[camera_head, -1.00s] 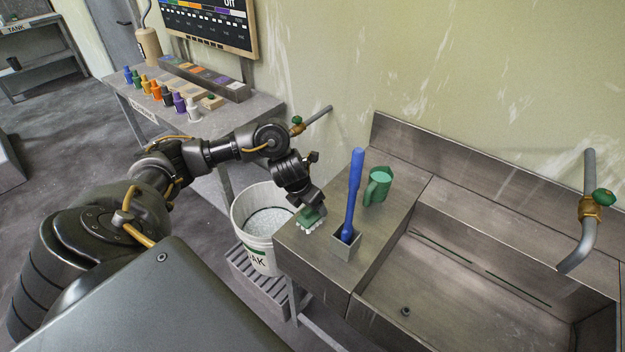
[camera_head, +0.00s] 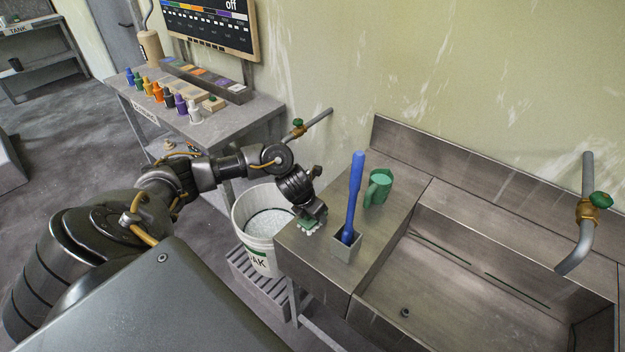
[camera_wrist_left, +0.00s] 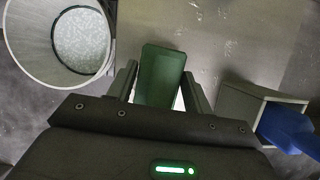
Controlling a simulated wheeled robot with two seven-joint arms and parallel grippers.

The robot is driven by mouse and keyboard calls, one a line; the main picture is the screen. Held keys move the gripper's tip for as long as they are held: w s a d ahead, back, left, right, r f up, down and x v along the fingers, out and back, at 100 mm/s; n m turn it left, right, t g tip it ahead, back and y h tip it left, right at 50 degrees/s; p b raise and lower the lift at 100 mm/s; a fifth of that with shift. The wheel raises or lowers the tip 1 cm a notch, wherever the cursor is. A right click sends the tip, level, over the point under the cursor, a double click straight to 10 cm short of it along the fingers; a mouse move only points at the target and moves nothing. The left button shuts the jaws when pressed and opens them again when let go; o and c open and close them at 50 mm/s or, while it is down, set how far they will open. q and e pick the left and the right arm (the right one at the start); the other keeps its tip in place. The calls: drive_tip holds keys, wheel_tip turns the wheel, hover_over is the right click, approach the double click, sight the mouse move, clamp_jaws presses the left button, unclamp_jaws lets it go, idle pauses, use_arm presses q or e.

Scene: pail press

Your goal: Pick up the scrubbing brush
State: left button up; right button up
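The scrubbing brush (camera_head: 306,226) has a green block and pale bristles. It rests on the metal counter near its left front corner. My left gripper (camera_head: 313,211) is right over it in the head view and hides part of it. In the left wrist view, the green brush (camera_wrist_left: 161,76) lies between the two fingers of my left gripper (camera_wrist_left: 160,88). The fingers are apart, one on each side of it; I cannot tell whether they touch it. My right gripper is in neither view.
A blue-handled tool (camera_head: 355,195) stands in a small grey holder (camera_head: 346,248) just right of the brush. A green mug (camera_head: 378,187) is behind it. A white pail (camera_head: 258,243) stands left of the counter (camera_head: 315,262), and a sink basin (camera_head: 470,285) is at right.

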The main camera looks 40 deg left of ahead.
use_arm(q)
drive_tip(key=c, duration=0.6)
drive_tip(key=shift+c, duration=0.2)
drive_tip(key=shift+r, duration=0.15)
drive_tip(key=shift+w+r, duration=0.1)
drive_tip(key=shift+r, duration=0.15)
wheel_tip(320, 180, up, 3)
drive_tip(key=shift+f+b, duration=0.1)
drive_tip(key=shift+b, duration=0.4)
drive_tip(key=s+a+r, duration=0.1)
drive_tip(key=s+r, duration=0.8)
drive_tip(key=s, duration=0.5)
drive_tip(key=shift+a+r+p, duration=0.15)
drive_tip(key=shift+r+p, duration=0.05)
drive_tip(key=shift+p, duration=0.15)
